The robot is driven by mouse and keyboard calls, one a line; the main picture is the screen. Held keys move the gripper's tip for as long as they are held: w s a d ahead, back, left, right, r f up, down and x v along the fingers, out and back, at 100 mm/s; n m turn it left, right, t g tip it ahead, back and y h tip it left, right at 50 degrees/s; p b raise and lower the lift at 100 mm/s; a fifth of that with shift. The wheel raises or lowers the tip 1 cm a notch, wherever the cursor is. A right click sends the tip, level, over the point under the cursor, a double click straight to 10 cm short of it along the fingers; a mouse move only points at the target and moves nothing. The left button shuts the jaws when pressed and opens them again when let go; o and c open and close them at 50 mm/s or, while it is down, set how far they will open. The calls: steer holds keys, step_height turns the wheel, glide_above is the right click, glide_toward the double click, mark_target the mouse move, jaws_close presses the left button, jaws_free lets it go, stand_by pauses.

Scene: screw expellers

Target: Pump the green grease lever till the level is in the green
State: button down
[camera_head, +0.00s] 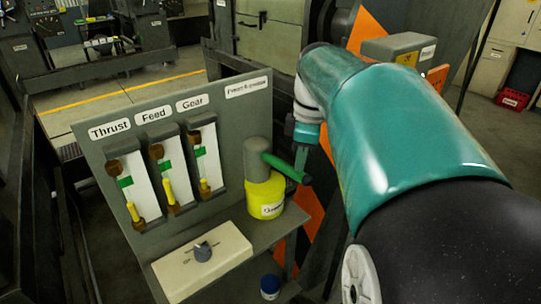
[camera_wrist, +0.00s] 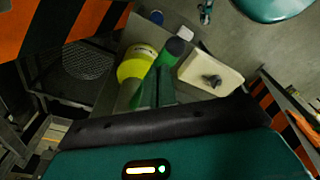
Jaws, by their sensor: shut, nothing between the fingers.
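The green grease lever (camera_head: 287,168) sticks out to the right from the grey head of the pump (camera_head: 264,195), which has a yellow base. In the wrist view the lever (camera_wrist: 170,55) has a dark end and lies just beyond my fingers. My gripper (camera_head: 302,160) is shut and empty at the lever's outer end; contact is unclear. My fingers also show in the wrist view (camera_wrist: 155,90). The Thrust gauge (camera_head: 131,187), Feed gauge (camera_head: 170,174) and Gear gauge (camera_head: 205,158) each show a yellow column below a green band.
A cream box (camera_head: 202,262) with a grey knob (camera_head: 203,251) stands in front of the gauge panel (camera_head: 225,130). Which gauge the knob points to is unclear. A blue can (camera_head: 270,286) stands to its right. An orange-and-black striped surface (camera_head: 312,205) is behind the lever.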

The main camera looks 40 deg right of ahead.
steer(key=shift+f, duration=1.75)
steer(key=shift+s+d+r, duration=0.3)
steer(key=shift+s+d, duration=0.2)
steer(key=shift+s, duration=0.05)
steer(key=shift+s+d+r, duration=0.25)
steer(key=shift+s+d, duration=0.25)
steer(key=shift+s, duration=0.05)
step_height(320, 180, up, 14)
steer(key=s+d, duration=0.1)
steer(key=shift+f, duration=0.15)
